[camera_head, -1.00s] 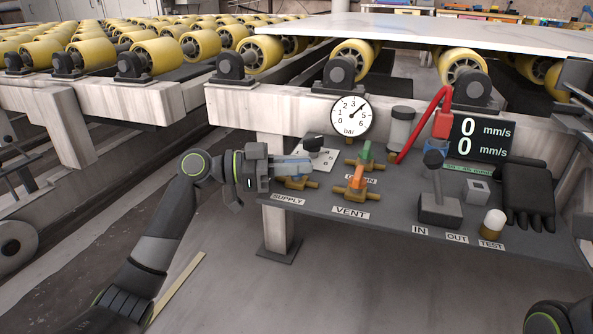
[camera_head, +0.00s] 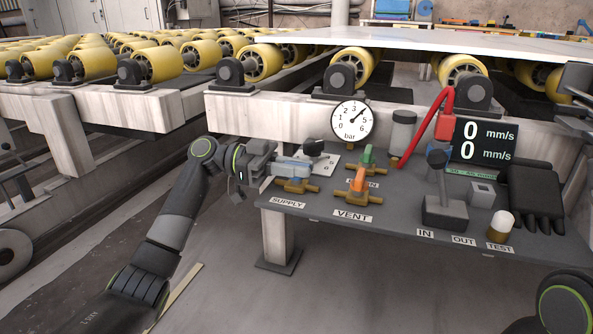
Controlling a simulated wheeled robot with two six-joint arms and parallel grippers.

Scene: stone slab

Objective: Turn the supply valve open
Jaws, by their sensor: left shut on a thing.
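The supply valve (camera_head: 298,187) is a brass body at the left front of the grey panel, behind the SUPPLY label (camera_head: 287,202). My left gripper (camera_head: 296,169) reaches in from the left, just above that body. It is shut on the valve's blue handle, which its fingers largely hide, so the exact handle angle is hard to tell. The pressure gauge (camera_head: 352,120) behind has its needle pointing to the upper right, near 4 bar. My right gripper is out of view; only a piece of my right arm shows at the lower right.
Close right of the supply valve stand the orange-handled vent valve (camera_head: 358,187) and a green-handled valve (camera_head: 367,159). A selector knob (camera_head: 313,148) is just behind my gripper. The speed display reads 0.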

